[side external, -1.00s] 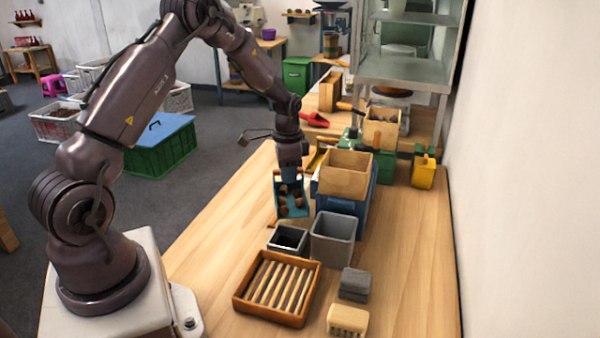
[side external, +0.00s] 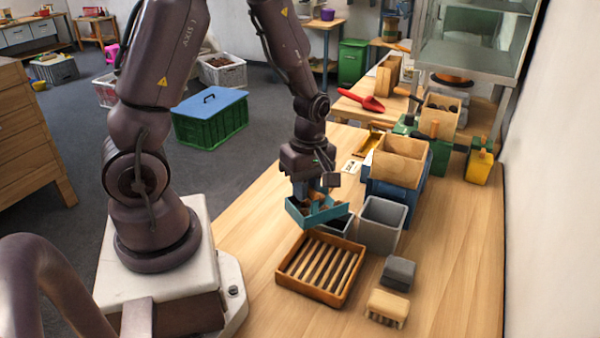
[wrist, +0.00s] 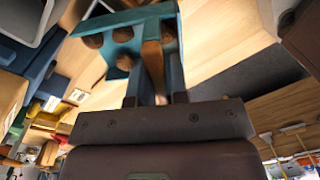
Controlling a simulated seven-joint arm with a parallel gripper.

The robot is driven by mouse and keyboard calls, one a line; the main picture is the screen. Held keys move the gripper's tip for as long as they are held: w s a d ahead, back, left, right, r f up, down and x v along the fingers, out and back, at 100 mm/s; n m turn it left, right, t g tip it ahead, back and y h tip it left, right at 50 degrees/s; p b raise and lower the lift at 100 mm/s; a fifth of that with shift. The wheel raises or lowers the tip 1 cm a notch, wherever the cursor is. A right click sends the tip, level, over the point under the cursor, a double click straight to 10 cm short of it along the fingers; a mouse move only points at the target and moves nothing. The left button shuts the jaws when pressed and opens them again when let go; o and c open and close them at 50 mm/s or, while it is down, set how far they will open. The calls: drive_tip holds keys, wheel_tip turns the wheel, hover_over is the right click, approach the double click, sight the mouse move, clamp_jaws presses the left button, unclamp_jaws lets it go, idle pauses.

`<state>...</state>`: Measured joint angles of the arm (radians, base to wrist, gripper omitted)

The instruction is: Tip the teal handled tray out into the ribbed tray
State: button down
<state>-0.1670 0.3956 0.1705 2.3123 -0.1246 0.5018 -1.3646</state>
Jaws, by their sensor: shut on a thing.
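The teal handled tray (side external: 312,214) hangs in the air from my gripper (side external: 313,187), beyond the far edge of the ribbed tray. Brown chestnuts lie in it; in the wrist view several chestnuts (wrist: 122,35) show inside the teal tray (wrist: 112,20). My gripper, also in the wrist view (wrist: 153,85), is shut on the tray's handle (wrist: 152,60). The ribbed tray (side external: 285,276), a brown wooden frame with pale slats, sits on the bench and looks empty. The teal tray partly hides a small dark-lined box behind it.
The small grey box (side external: 341,226) and a taller grey bin (side external: 381,226) stand just beyond the ribbed tray. A grey block (side external: 398,272) and a wooden brush (side external: 387,307) lie to its right. A wooden box (side external: 400,162) sits on a blue stand (side external: 381,188).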

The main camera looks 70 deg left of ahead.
drive_tip(key=d+n, duration=1.2)
drive_tip(key=n, duration=0.3)
drive_tip(key=a+r+h, duration=0.1)
drive_tip(key=a+h, duration=0.6)
drive_tip(key=h, duration=0.2)
drive_tip(key=shift+w+r, duration=0.2)
drive_tip(key=shift+w, duration=0.1)
drive_tip(key=shift+d, duration=0.1)
drive_tip(key=d+f+y, duration=0.1)
drive_tip(key=d+y, duration=0.6)
drive_tip(key=y, duration=0.1)
drive_tip(key=shift+d+f+t, duration=0.15)
drive_tip(key=shift+f+t, duration=0.05)
drive_tip(key=shift+t, duration=0.1)
idle(0.3)
